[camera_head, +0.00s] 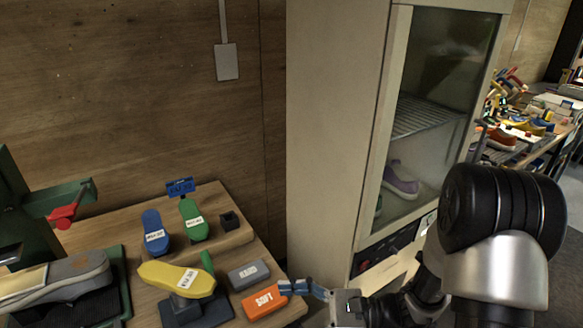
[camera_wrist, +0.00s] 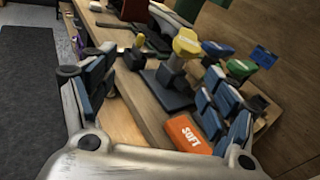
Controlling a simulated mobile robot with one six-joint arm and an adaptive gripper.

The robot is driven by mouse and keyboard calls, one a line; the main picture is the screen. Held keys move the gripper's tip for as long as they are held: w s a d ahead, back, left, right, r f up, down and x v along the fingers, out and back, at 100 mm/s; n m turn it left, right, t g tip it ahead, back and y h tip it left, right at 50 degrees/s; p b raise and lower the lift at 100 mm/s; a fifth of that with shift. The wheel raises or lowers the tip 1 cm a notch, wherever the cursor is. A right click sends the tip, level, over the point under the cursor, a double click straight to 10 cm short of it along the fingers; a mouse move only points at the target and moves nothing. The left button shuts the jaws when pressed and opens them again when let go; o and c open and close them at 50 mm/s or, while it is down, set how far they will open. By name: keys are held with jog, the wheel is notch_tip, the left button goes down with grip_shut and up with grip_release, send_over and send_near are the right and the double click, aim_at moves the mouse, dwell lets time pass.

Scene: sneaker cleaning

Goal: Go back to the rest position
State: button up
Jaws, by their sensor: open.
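My gripper (camera_head: 289,287) is at the right edge of the wooden bench in the head view, beside the orange block marked SOFT (camera_head: 265,302). In the wrist view its blue-padded fingers (camera_wrist: 160,68) are spread wide with nothing held between them. A yellow sole-shaped piece (camera_head: 170,278) rests on a dark blue stand (camera_head: 192,312). A grey block (camera_head: 248,275) lies behind the orange one. My arm comes in from the lower right of the head view.
Blue (camera_head: 154,231) and green (camera_head: 193,220) sole-shaped pieces stand at the bench's back. A grey sneaker (camera_head: 72,272) sits at the left beside a green machine (camera_head: 38,225). A tall cabinet (camera_head: 335,130) with a glass door and purple shoe (camera_head: 400,182) stands close behind my arm.

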jog(key=s+d+r+n+g+h, duration=0.2)
jog(key=s+r+n+h, duration=0.15)
jog(key=s+n, duration=0.25)
jog(key=s+d+r+n+g+h, duration=0.1)
jog(key=s+r+n+g+h, duration=0.1)
jog(key=s+n+h, duration=0.4)
jog(key=s+d+r+n+t+h, duration=0.1)
jog(key=d+r+n+t+h, duration=0.1)
jog(key=d, duration=0.4)
jog(key=s+d+r+n+t+h, duration=0.1)
jog(key=d+r+n+t+h, duration=0.2)
jog(key=d+r+t+h, duration=0.1)
jog(key=shift+d+r+t+h, duration=0.15)
jog(key=shift+d+t+h, duration=0.65)
jog(key=shift+d, duration=0.4)
jog(key=shift+a, duration=0.1)
